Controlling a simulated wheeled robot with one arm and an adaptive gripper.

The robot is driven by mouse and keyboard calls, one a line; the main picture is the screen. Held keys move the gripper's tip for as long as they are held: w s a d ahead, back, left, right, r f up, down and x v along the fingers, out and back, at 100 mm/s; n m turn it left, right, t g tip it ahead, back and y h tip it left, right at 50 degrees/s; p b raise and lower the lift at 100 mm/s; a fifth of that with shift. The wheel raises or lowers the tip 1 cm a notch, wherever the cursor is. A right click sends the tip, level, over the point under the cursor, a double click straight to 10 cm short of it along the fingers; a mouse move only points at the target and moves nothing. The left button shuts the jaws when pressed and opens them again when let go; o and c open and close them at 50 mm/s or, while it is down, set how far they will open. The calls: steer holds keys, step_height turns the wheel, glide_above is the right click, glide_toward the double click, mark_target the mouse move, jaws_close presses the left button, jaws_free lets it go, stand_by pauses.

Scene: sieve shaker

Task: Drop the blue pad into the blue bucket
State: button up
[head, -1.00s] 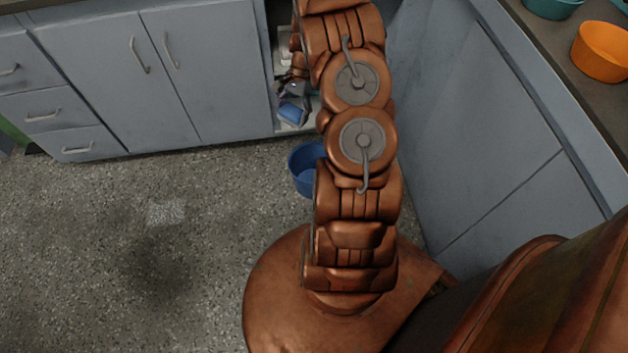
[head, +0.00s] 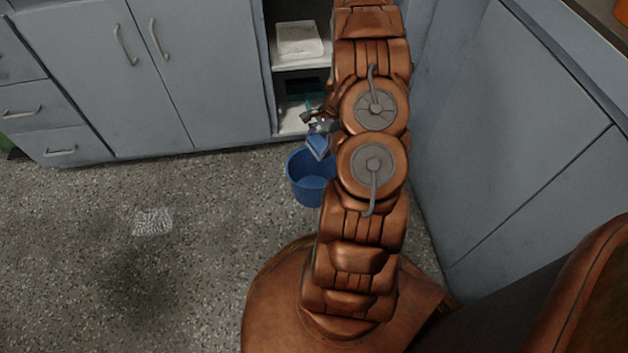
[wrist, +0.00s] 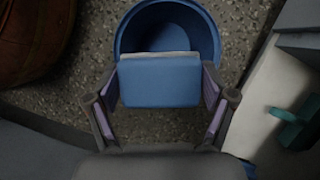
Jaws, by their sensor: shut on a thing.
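The blue pad (wrist: 160,82) is a small block with a pale grey layer along one edge. My gripper (wrist: 160,95) is shut on it, with a finger on each side. In the head view the pad (head: 318,147) is tilted, held in my gripper (head: 319,135) beside my arm. The blue bucket (head: 312,188) stands on the floor in front of the open cabinet, partly hidden by my arm. In the wrist view the bucket (wrist: 204,22) lies beyond the pad, and the pad overlaps its near rim. The bucket's visible inside looks empty.
The open cabinet has a white box (head: 299,39) on its upper shelf and a teal thing (head: 303,86) on the lower one. Closed grey cabinets (head: 170,80) line the back and the right side. The speckled floor (head: 200,250) at left is clear apart from a pale patch (head: 152,221).

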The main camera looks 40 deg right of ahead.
step_height(320, 180, down, 5)
steer(key=b, duration=0.3)
steer(key=shift+r, duration=0.15)
steer(key=o, duration=1)
steer(key=shift+c, duration=0.2)
steer(key=v, duration=1.2)
